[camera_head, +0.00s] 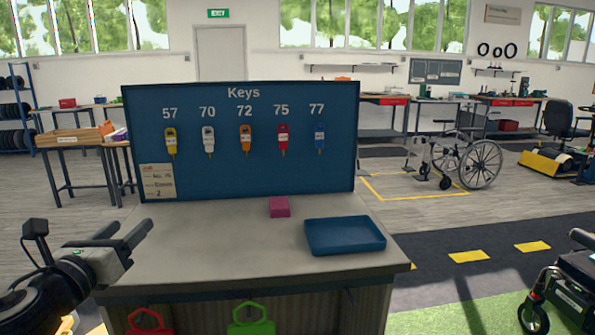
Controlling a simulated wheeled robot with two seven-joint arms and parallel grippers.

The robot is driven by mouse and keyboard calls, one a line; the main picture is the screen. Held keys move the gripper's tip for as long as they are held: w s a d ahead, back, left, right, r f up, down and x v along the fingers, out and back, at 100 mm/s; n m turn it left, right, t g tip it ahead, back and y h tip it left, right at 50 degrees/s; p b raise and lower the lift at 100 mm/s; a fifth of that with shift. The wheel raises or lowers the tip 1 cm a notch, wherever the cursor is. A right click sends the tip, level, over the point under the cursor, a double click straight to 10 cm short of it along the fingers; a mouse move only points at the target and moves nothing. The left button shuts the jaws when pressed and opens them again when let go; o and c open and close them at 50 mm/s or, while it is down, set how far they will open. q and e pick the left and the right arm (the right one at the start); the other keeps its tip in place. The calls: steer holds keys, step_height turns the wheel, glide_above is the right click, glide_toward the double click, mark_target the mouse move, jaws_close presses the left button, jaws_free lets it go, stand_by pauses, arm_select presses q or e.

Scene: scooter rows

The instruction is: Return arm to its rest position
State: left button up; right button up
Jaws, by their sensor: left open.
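My left arm comes in from the lower left in the head view. My left gripper (130,226) is open and empty, beside the left edge of the grey-topped counter (215,250). Its fingers point up and right, towards the blue key board (240,185). My right gripper is not seen. The board stands on the counter. Keys hang under their numbers: yellow 57 (171,141), white 70 (208,140), orange 72 (245,140), red 75 (282,139) and blue 77 (320,138).
A blue tray (345,250) and a pink block (279,207) lie on the counter. A wheelchair (470,160) stands behind at right. A dark wheeled vehicle (565,290) is at lower right.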

arm_select(q)
steer(key=s+d+f+n+g, duration=0.1)
steer(key=s+d+f+n, duration=0.2)
steer(key=f+n, duration=0.3)
steer(key=s+d+f+n+g, duration=0.25)
steer(key=f+n, duration=0.25)
steer(key=f, duration=0.3)
steer(key=s+d+f+n+g, duration=0.1)
steer(key=s+d+f+n, duration=0.15)
steer(key=f+n, duration=0.35)
steer(key=s+d+f+n+g, duration=0.2)
steer(key=s+d+f+n, duration=0.1)
steer(key=s+f+n, duration=0.4)
steer(key=s+d+f+n+g, duration=0.1)
steer(key=s+d+f+n, duration=0.3)
steer(key=s+f+n, duration=0.3)
steer(key=shift+s+n+g, duration=0.35)
steer(key=shift+s+n, duration=0.45)
steer(key=shift+n, duration=0.3)
